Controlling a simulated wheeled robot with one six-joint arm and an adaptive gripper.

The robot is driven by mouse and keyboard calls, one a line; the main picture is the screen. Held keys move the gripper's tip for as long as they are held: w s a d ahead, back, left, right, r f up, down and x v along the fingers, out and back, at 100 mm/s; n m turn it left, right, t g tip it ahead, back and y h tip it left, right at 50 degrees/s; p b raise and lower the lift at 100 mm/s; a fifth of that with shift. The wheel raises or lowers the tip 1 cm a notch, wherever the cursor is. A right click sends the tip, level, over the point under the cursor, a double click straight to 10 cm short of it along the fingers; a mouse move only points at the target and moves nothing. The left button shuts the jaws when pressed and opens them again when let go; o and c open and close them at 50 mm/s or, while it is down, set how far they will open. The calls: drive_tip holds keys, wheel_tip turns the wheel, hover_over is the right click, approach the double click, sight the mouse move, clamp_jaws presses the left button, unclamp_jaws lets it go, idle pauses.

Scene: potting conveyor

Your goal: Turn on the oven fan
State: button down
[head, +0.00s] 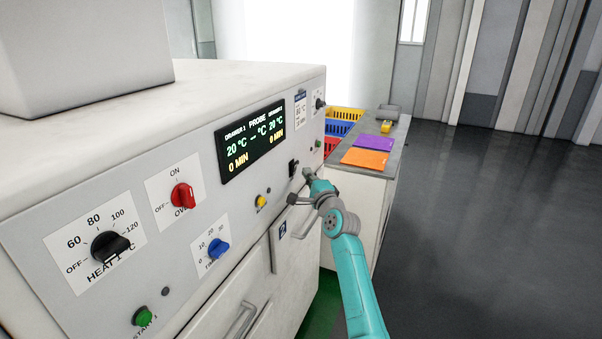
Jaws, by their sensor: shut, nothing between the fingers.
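The oven (200,130) is a white cabinet whose sloping front panel fills the left. A red knob (182,195) sits on a label with OFF at its left and ON at its top; the lower word is partly hidden. A small black switch (293,168) sits right of the display; I see no readable fan label, and its position is too small to tell. My gripper (307,173) is shut and empty, close to the panel just right of the black switch. I cannot tell whether it touches the panel.
The panel also has a display (250,140), a black heat knob (110,246), a blue timer knob (216,248) and a green start button (143,316). Drawer handles (240,320) stick out below. The floor at right is clear.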

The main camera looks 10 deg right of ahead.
drive_tip(key=shift+w+a+r, duration=0.2)
drive_tip(key=shift+w+a, duration=0.5)
drive_tip(key=shift+a, duration=0.3)
drive_tip(key=shift+w+a+r+n, duration=0.1)
drive_tip(key=shift+a+n, duration=0.1)
drive_tip(key=shift+n, duration=0.1)
drive_tip(key=shift+d, duration=0.1)
drive_tip(key=s+d+r, duration=0.1)
drive_tip(key=s+d, duration=0.1)
drive_tip(key=s, duration=0.4)
drive_tip(key=s+d+r, duration=0.1)
drive_tip(key=s+d, duration=0.1)
drive_tip(key=s, duration=0.4)
drive_tip(key=shift+d, duration=0.3)
drive_tip(key=shift+s, duration=0.1)
